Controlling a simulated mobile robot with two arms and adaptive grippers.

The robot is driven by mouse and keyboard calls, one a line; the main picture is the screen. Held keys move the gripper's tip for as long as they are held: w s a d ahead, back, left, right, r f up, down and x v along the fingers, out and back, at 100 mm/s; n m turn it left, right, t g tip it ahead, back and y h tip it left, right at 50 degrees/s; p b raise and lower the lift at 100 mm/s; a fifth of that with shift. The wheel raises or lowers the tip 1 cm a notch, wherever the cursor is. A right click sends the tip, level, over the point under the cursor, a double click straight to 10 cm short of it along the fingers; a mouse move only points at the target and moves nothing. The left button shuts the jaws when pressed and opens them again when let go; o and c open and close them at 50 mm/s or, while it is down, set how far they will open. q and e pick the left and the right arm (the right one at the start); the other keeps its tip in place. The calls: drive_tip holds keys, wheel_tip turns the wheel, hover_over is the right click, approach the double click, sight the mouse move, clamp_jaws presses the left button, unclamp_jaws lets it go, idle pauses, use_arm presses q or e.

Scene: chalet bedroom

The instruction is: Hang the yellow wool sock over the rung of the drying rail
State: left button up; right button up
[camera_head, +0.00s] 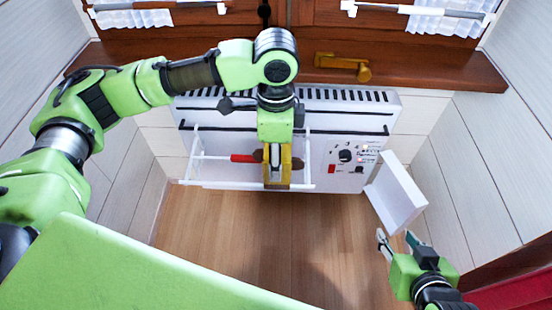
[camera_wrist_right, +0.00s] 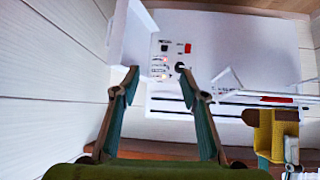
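The yellow wool sock (camera_head: 286,166) is at the drying rail in front of the white heater, under my left gripper (camera_head: 273,164). Yellow shows on both sides of the fingers, and it appears shut on the sock; the fingertips are partly hidden. The white drying rail (camera_head: 204,157) has a red part (camera_head: 243,158) beside the sock. I cannot tell whether the sock touches the rung. The right wrist view shows the sock (camera_wrist_right: 266,132) close to the rail (camera_wrist_right: 255,97). My right gripper (camera_head: 396,240) is open and empty at the lower right; its fingers also show in the right wrist view (camera_wrist_right: 160,85).
The white heater (camera_head: 330,123) has knobs and a red switch on its right side. A white panel (camera_head: 397,194) juts out at its right, near my right gripper. The wooden floor (camera_head: 300,225) is clear.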

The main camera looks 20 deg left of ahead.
use_arm(q)
drive_tip(key=shift+f, duration=3.6)
drive_tip(key=shift+f+b, duration=0.35)
drive_tip(key=shift+f, duration=2.5)
use_arm(e)
drive_tip(key=shift+w+a+r+t+y, duration=0.15)
drive_tip(key=shift+w+a+r+t, duration=0.1)
drive_tip(key=shift+w+r+t, duration=0.3)
drive_tip(key=shift+w+a+r+t+y, duration=0.1)
drive_tip(key=shift+w+a+r+t, duration=0.2)
drive_tip(key=shift+w+r, duration=0.35)
drive_tip(key=shift+w+a+r+t+y, duration=0.15)
drive_tip(key=shift+w+a+r+t, duration=0.1)
drive_tip(key=shift+w+r+t, duration=0.35)
drive_tip(key=shift+r, duration=0.1)
use_arm(q)
drive_tip(key=o, duration=1.2)
use_arm(e)
drive_tip(key=shift+d, duration=0.1)
